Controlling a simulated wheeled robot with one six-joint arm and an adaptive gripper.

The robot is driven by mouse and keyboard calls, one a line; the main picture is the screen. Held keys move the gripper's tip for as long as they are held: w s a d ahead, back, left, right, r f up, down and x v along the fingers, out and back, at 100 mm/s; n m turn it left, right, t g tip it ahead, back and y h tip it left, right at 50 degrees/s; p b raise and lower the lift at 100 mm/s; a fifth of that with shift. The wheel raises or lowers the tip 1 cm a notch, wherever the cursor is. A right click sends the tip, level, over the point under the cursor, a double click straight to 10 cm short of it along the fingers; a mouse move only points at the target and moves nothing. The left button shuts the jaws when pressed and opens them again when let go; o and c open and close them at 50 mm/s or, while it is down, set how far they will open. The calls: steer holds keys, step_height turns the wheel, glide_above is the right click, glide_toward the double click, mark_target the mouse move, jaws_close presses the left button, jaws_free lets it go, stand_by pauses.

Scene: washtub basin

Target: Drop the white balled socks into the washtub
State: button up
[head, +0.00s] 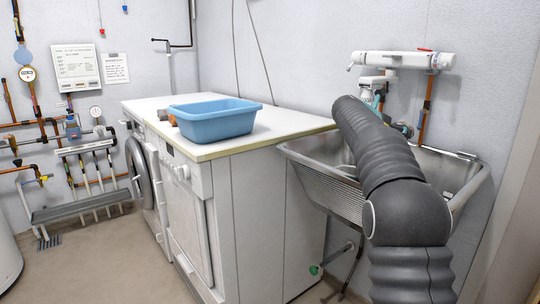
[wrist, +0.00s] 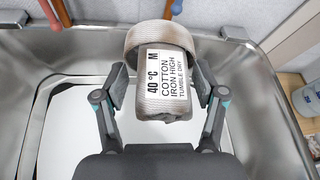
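The white balled socks (wrist: 167,85) are an off-white knit bundle with a folded cuff and a printed care label facing the wrist camera. My gripper (wrist: 165,84) is closed around them, one finger pad on each side. In the wrist view the metal washtub (wrist: 262,88) surrounds the gripper and socks, with its pale floor below them. The socks appear held above that floor; the exact height is unclear.
A blue plastic basin (head: 215,122) sits on the white counter (head: 150,108) left of the washtub. A white wall tap unit (head: 402,62) and copper pipes (head: 427,100) are behind the tub. In the wrist view, containers (wrist: 308,100) stand outside the tub at right.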

steer(key=o, duration=0.3)
steer(key=v, duration=1.2)
